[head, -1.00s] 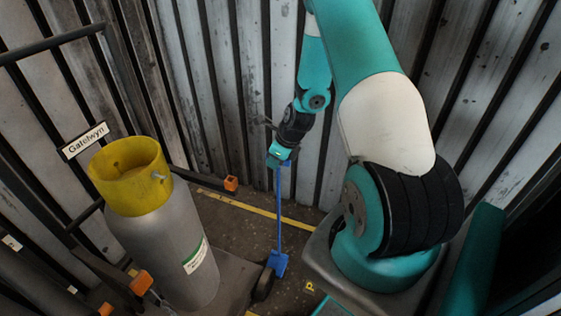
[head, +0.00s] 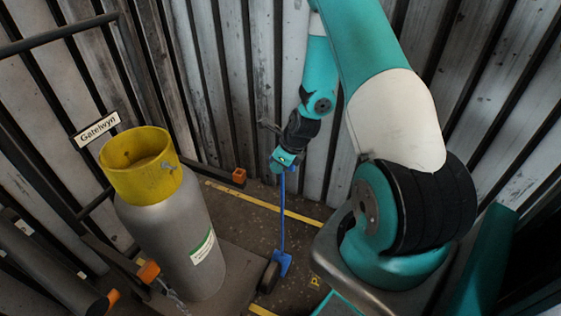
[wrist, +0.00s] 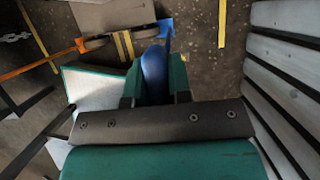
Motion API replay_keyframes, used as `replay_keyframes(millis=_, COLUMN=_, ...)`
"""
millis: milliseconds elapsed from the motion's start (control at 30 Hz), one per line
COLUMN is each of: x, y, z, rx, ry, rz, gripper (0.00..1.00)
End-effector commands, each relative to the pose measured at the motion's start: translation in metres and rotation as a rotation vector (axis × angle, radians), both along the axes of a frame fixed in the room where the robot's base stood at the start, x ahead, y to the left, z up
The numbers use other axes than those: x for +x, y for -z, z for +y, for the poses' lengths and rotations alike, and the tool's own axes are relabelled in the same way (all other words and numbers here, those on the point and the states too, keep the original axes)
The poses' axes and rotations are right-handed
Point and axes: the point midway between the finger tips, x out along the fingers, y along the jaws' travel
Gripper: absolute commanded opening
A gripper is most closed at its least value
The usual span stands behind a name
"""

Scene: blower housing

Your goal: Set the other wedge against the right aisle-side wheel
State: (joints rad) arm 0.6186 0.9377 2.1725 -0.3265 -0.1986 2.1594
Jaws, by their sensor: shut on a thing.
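My gripper (head: 284,160) is shut on the upper end of a long blue handle (head: 282,210). At its lower end is a blue wedge (head: 282,263), low at the floor. The wedge is just right of a dark cart wheel (head: 268,277); I cannot tell whether they touch. In the wrist view my gripper (wrist: 155,85) holds the blue handle, which runs away to the wedge (wrist: 166,28) beside the wheel (wrist: 146,32). The other wedge is not clearly in view.
A grey cylinder (head: 180,240) with a yellow collar (head: 140,165) stands on the cart (head: 235,270). A ribbed metal wall (head: 230,90) closes the back. Yellow lines (head: 300,217) mark the floor, which is open right of the wheel.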

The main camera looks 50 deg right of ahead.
Motion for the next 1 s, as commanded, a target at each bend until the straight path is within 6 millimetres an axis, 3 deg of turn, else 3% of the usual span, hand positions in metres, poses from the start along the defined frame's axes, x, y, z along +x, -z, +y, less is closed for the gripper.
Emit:
replay_keyframes(millis=233, x=-0.001, y=0.000, z=0.003, rx=0.010, ry=0.001, rz=0.005, gripper=0.00)
replay_keyframes(millis=267, x=-0.001, y=0.000, z=0.003, rx=0.010, ry=0.001, rz=0.005, gripper=0.21)
replay_keyframes(millis=400, x=-0.001, y=0.000, z=0.002, rx=0.007, ry=0.001, rz=0.004, gripper=0.49)
replay_keyframes(millis=767, x=-0.003, y=-0.007, z=0.000, rx=0.003, ry=0.002, rz=0.002, gripper=0.49)
replay_keyframes(millis=1000, x=-0.020, y=-0.053, z=-0.007, rx=0.003, ry=0.003, rz=0.000, gripper=0.49)
